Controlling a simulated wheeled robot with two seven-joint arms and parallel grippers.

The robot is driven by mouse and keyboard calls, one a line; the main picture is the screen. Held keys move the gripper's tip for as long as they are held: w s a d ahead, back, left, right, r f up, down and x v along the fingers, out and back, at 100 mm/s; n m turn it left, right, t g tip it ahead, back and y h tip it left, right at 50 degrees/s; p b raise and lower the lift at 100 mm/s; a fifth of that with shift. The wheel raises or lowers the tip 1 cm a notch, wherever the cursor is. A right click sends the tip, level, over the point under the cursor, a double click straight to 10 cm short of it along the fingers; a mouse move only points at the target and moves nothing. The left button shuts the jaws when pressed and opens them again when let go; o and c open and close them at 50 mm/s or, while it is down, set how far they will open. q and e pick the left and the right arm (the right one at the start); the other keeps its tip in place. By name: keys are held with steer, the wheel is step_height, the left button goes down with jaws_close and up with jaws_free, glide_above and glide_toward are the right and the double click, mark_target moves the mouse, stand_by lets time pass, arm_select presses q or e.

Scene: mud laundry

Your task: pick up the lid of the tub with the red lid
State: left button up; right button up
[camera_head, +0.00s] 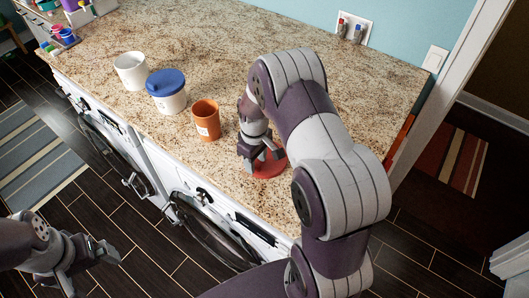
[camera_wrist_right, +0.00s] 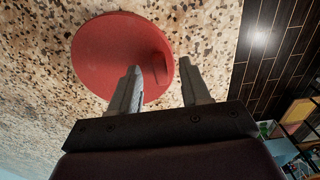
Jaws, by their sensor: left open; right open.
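The red lid (camera_head: 270,171) is a flat round disc near the counter's front edge, at the foot of my right arm. It appears to lie directly on the counter, with no tub visible under it. In the right wrist view the red lid (camera_wrist_right: 105,50) shows a raised grip at its right side. My right gripper (camera_head: 262,160) is open just above it. In the wrist view my right gripper (camera_wrist_right: 161,77) has one finger over the lid and the other past its right edge, with the grip between. My left gripper (camera_head: 108,258) is open and empty, low at the left over the floor.
On the counter (camera_head: 210,55) stand a white open tub (camera_head: 130,72), a white tub with a blue lid (camera_head: 167,95) and an orange tub (camera_head: 206,121), left of my right gripper. Washing machines stand below the counter. The counter behind the tubs is clear.

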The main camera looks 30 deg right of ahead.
steer(key=shift+w+a+f, duration=0.2)
steer(key=shift+w+f, duration=0.1)
steer(key=shift+f, duration=0.3)
steer(key=shift+s+d+r, duration=0.1)
steer(key=shift+s+d, duration=0.1)
steer(key=shift+s, duration=0.1)
jaws_close()
steer(key=shift+w+a, duration=0.1)
steer(key=shift+w, duration=0.1)
